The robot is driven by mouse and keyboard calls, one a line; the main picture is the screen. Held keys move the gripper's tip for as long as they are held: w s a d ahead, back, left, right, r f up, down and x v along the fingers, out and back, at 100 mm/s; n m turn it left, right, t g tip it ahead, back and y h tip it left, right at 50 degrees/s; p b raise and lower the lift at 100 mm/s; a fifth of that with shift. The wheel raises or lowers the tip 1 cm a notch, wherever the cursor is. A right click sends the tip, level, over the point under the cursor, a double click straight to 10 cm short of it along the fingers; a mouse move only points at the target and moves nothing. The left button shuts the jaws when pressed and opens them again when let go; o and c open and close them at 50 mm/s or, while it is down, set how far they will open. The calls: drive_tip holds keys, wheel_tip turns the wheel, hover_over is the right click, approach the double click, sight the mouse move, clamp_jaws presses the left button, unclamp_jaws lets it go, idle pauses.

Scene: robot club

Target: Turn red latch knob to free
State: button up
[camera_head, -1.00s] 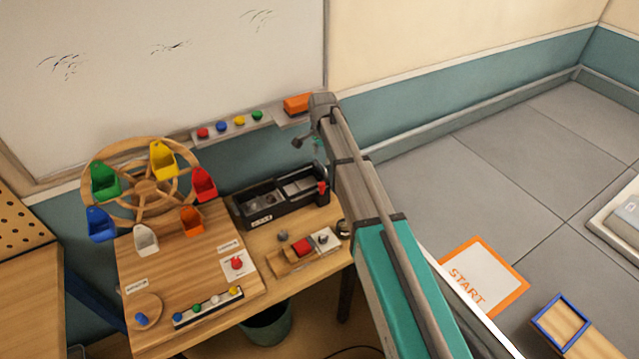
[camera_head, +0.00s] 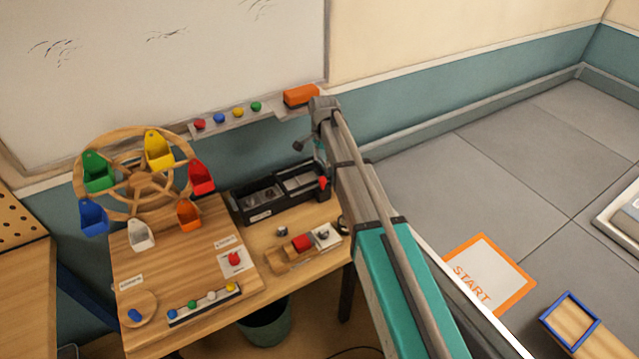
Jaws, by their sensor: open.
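The red knob (camera_head: 234,258) sits on a white plate on the right part of the wooden board (camera_head: 180,270), in front of a wooden wheel (camera_head: 137,182) with coloured cups. Its exact turn angle is too small to tell. My gripper (camera_head: 298,146) shows small and dark at the far end of my arm, above and behind the black box. It is open and empty, well apart from the red knob, up and to the right of it in the picture. Part of it is hidden by my arm.
A blue piece (camera_head: 135,315) rests on a round disc. A whiteboard ledge (camera_head: 225,122) is behind.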

sight(322, 179)
drive_tip(key=shift+f+b, duration=4.55)
drive_tip(key=shift+f, duration=0.3)
drive_tip(key=shift+c, duration=0.2)
